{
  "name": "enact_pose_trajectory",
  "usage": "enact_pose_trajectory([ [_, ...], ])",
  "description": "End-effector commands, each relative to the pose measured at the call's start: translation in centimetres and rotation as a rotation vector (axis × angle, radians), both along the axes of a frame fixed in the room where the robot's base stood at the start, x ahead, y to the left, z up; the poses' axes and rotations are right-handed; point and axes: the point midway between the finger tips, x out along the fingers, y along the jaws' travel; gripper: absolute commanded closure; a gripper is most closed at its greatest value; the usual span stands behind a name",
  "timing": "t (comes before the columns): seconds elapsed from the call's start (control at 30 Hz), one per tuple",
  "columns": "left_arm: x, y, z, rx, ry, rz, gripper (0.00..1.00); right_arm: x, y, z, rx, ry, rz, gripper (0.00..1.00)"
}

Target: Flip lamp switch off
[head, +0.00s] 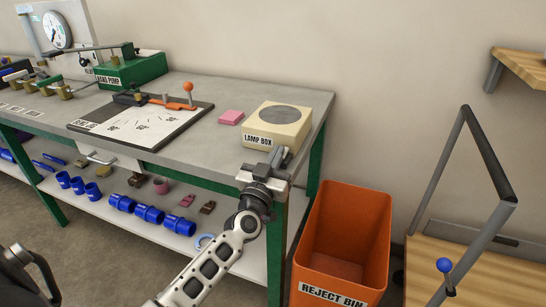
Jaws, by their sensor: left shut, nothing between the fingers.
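The cream lamp box (289,116), labelled "LAMP BOX" and with a dark round disc on top, sits at the right end of the bench. My left gripper (281,156) is shut and empty, right at the box's front right lower side. I cannot tell whether it touches the box. The lamp switch cannot be made out; the gripper covers part of the box's front. My right gripper is not in view.
A pink block (231,117) and an angle board (155,141) with an orange-knobbed lever lie left of the box on the bench (222,151). An orange reject bin (375,217) stands right of the bench.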

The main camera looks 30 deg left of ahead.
Motion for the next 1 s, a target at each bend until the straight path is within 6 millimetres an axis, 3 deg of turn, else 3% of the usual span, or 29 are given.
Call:
enact_pose_trajectory([
  [0.27, -0.3, -0.3, 4.8, 0.001, -0.004, -0.002, 1.00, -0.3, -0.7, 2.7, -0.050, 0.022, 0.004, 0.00],
  [0.4, -3.3, -0.9, 1.8, 0.002, 0.001, -0.002, 1.00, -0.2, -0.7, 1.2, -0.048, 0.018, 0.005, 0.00],
  [0.63, -7.3, -1.5, -0.1, 0.002, -0.002, -0.003, 1.00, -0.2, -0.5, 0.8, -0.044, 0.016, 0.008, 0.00],
  [0.8, -8.7, -1.8, -0.8, 0.002, -0.005, -0.002, 1.00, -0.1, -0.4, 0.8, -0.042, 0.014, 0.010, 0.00],
  [1.0, -9.1, -1.9, -0.8, 0.002, -0.007, -0.002, 1.00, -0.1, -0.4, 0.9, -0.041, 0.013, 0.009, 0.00],
])
